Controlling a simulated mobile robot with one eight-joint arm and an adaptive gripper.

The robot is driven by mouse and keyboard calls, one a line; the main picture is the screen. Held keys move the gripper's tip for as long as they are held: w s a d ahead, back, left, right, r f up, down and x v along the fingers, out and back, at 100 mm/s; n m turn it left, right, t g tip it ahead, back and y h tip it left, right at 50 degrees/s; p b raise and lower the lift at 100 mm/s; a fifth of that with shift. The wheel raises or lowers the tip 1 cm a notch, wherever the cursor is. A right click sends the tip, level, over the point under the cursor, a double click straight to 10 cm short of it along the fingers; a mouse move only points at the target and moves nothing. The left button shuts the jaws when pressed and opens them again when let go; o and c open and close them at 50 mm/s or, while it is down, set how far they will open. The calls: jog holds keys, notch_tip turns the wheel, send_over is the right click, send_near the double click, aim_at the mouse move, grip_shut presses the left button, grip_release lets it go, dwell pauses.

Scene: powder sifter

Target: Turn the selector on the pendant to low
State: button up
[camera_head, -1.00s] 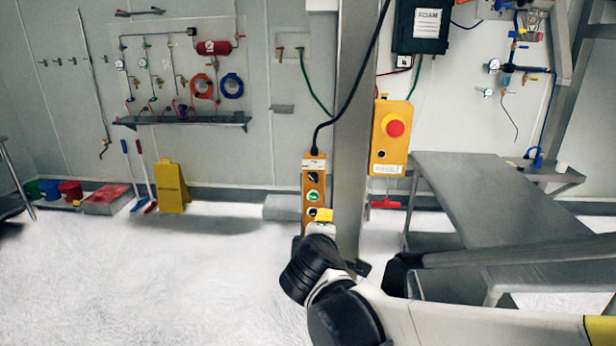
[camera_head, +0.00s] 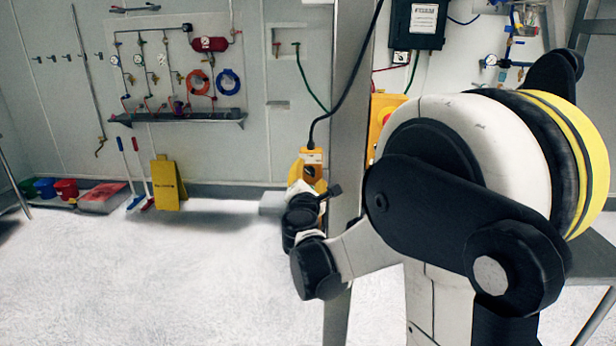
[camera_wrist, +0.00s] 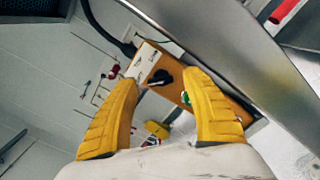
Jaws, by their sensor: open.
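The pendant is an orange box hanging from a black cable in front of a steel post. In the head view only the upper part of the pendant (camera_head: 312,156) shows; my arm hides the rest. In the wrist view the pendant (camera_wrist: 217,96) runs diagonally between and beyond my fingers. Its black selector (camera_wrist: 160,78) sits near the labelled end, and a green button (camera_wrist: 185,97) shows beside my right finger. My gripper (camera_wrist: 164,80) is open, with its yellow fingers on either side of the selector in the picture. I cannot tell whether they touch the pendant.
The steel post (camera_head: 348,100) stands close behind the pendant. A yellow floor sign (camera_head: 168,184) and a red bucket (camera_head: 66,189) stand by the wall at left. A steel table (camera_head: 596,262) is at right.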

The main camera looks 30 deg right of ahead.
jog(key=shift+w+d, duration=0.45)
jog(key=shift+w, duration=0.15)
jog(key=c, duration=1.2)
